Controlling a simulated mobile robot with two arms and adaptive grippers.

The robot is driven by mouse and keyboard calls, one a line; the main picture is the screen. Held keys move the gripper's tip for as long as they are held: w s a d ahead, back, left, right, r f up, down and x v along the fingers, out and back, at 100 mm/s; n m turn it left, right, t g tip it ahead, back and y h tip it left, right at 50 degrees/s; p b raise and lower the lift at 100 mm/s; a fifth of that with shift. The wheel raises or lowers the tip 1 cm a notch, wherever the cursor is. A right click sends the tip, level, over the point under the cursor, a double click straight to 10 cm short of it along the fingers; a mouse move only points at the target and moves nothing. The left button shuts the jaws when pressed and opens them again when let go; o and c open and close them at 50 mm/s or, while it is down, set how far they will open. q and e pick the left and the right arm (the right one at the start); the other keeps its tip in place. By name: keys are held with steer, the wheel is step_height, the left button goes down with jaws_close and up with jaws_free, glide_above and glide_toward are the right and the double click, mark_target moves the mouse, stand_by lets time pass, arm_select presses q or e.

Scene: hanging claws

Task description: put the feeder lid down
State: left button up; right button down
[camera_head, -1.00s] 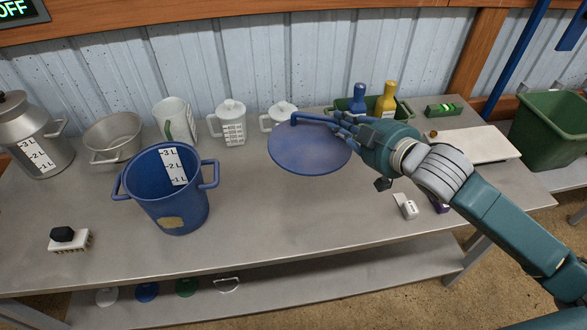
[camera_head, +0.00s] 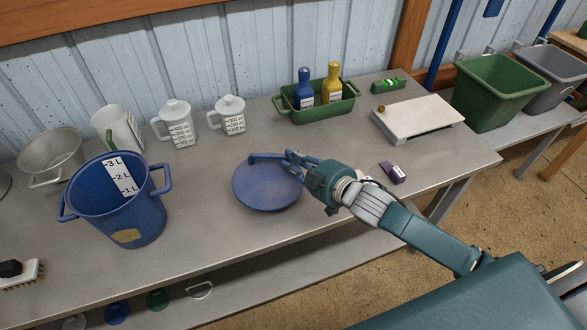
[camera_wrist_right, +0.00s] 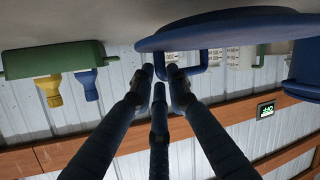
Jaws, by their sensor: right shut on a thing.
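The feeder lid (camera_head: 266,188) is a round blue disc with a bar handle, at the middle of the table in the head view. It looks level and low over the table or on it; I cannot tell whether it touches. My right gripper (camera_head: 291,158) is shut on the lid's handle from the right. In the right wrist view, which is upside down, the fingers (camera_wrist_right: 161,76) close around the handle under the lid (camera_wrist_right: 225,30). A blue bucket (camera_head: 138,220) with a measuring strip stands open to the left of the lid. My left gripper is not in view.
White measuring jugs (camera_head: 176,125) stand behind the lid. A green tray (camera_head: 318,108) holds blue and yellow bottles. A white board (camera_head: 418,117) and a small purple box (camera_head: 393,172) are at the right. A brush (camera_head: 20,273) lies front left. Bare tabletop (camera_head: 205,220) separates bucket and lid.

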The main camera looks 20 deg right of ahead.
steer(key=shift+f, duration=1.55)
steer(key=c, duration=2.1)
jaws_free()
steer(key=shift+f, duration=0.15)
steer(key=o, duration=0.4)
steer(key=shift+o, duration=0.2)
